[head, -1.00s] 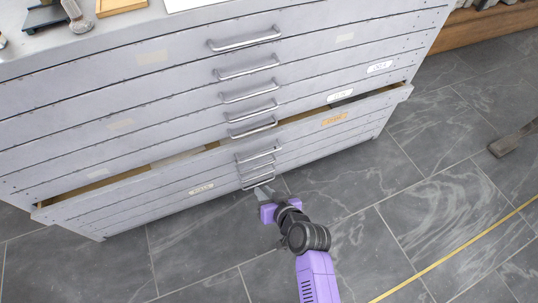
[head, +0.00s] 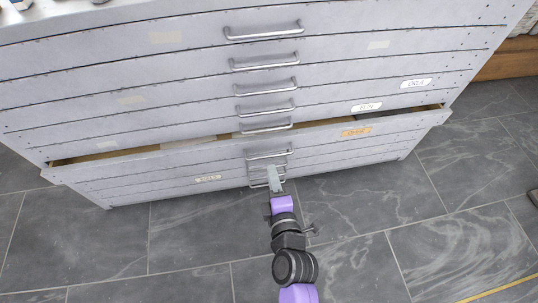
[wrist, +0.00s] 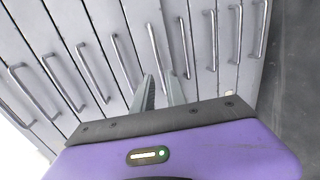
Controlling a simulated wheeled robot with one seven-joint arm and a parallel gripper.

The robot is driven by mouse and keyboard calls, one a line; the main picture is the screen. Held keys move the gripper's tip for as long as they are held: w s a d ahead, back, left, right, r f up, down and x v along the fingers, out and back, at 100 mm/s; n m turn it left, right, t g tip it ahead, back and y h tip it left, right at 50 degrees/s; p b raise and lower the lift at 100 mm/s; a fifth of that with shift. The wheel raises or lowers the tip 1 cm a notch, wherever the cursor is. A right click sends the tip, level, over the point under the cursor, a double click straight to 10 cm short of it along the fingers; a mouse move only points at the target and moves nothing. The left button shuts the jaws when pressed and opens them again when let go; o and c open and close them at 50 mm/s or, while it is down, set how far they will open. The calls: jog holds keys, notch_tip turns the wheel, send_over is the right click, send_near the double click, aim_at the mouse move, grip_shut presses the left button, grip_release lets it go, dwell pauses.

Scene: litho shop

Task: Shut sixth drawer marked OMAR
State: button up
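The grey flat-file cabinet has one drawer pulled out, the sixth handle from the top, its front (head: 210,157) standing proud of the others with a dark gap above it. An orange label (head: 356,132) is on that drawer's right side; its lettering is too small to read. The drawer's bar handle (head: 268,155) is near the middle. My gripper (head: 274,172) is in front of the cabinet, just below that handle, over the lower handles. In the wrist view its two fingers (wrist: 161,88) are apart with nothing seen held. Whether they touch the cabinet I cannot tell.
Shut drawers with bar handles lie above and below the open one. White labels (head: 415,83) mark some of them. Dark tile floor (head: 370,240) is clear before the cabinet. A yellow floor line (head: 500,288) runs at lower right.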

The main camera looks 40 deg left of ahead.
aim_at(268, 156)
jog(key=shift+x, duration=3.85)
grip_shut()
